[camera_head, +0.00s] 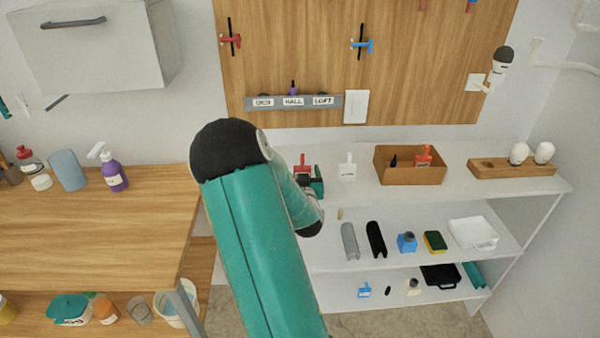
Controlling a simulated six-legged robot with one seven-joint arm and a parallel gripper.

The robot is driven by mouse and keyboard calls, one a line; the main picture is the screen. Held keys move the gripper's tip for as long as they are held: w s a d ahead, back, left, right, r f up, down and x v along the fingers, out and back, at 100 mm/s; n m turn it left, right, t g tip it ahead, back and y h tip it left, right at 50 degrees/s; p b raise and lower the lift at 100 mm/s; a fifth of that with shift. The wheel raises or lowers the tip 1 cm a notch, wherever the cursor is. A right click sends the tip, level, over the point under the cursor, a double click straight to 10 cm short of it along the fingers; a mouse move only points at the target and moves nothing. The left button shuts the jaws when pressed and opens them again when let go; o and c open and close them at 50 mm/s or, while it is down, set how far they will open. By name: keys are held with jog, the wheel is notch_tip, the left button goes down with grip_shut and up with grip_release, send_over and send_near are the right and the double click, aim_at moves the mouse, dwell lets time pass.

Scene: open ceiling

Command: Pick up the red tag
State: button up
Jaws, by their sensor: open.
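A red tag (303,163) with a pale label stands on the white top shelf (347,190), just behind my gripper. My gripper (313,182) is at the end of my teal arm, low over the front of this shelf. It is open, and its fingers are small and partly hidden by the arm. The lower part of the red tag is overlapped by the gripper, so I cannot tell whether they touch. A similar red-orange tag (424,156) sits in a brown box (412,178) to the right.
A white tag (347,167) stands right of the red tag. A wooden holder (510,171) with white bulbs is at the shelf's right. The lower shelf (400,256) holds several small items. A wooden counter (100,225) is at left, a pegboard (290,60) behind.

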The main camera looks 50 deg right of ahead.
jog(key=shift+s+r, duration=0.1)
jog(key=shift+r, duration=0.05)
jog(key=c, duration=1)
jog(key=shift+c, duration=0.2)
jog(key=shift+a+r, duration=0.1)
jog(key=shift+r, duration=0.25)
